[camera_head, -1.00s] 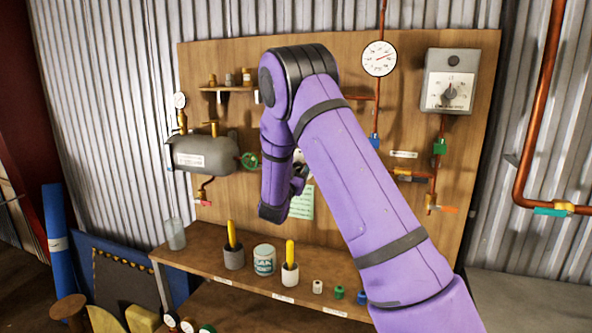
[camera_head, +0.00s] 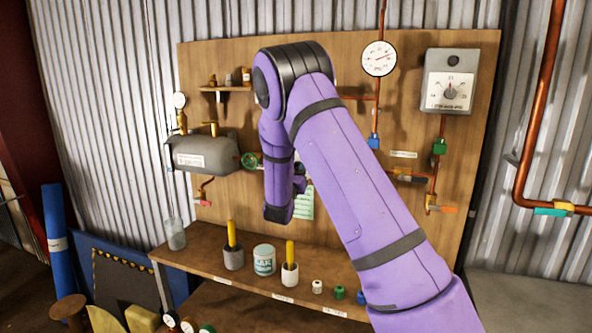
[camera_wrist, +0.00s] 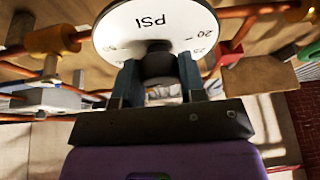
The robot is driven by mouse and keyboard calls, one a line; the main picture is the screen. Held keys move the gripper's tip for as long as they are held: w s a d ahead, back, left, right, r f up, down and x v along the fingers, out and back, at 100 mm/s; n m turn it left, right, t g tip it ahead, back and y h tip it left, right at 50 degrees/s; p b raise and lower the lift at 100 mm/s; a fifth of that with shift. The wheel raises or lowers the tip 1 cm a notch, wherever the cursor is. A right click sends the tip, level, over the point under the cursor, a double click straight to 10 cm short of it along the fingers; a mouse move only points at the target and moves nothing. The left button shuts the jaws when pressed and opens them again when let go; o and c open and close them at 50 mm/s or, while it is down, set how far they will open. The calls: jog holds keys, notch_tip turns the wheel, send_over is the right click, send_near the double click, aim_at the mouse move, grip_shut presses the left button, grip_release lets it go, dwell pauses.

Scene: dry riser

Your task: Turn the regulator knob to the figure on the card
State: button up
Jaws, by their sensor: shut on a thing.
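In the wrist view my gripper (camera_wrist: 158,75) has its two fingers on either side of the dark round regulator knob (camera_wrist: 158,62), shut on it. A white dial plate (camera_wrist: 125,28) stands right behind the knob, with "PSI" and figures such as 20 printed on it, upside down in this view. In the head view my arm hides the knob and dial, and my gripper cannot be made out. A pale green card (camera_head: 304,205) is partly visible on the board beside my wrist; its writing is too small to read.
A round pressure gauge (camera_head: 379,58) and a grey box with a dial (camera_head: 449,82) are on the wooden board (camera_head: 225,65). A grey tank (camera_head: 200,153) is at left. Cups and small caps stand on the shelf (camera_head: 205,262) below. Copper pipes run close around the dial.

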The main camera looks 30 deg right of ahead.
jog(key=n+t+y, duration=0.1)
jog(key=n+y, duration=0.1)
jog(key=n, duration=0.2)
jog(key=n+t+y, duration=0.1)
jog(key=n, duration=0.3)
jog(key=shift+y, duration=0.4)
jog(key=n+y, duration=0.2)
jog(key=n, duration=0.3)
jog(key=shift+n, duration=0.3)
jog(key=n+y, duration=0.2)
jog(key=n, duration=0.2)
jog(key=shift+n, duration=0.4)
jog(key=n+g, duration=0.1)
jog(key=n, duration=0.2)
jog(key=shift+n+g+y, duration=0.3)
jog(key=shift+n+g, duration=0.1)
jog(key=o, duration=0.9)
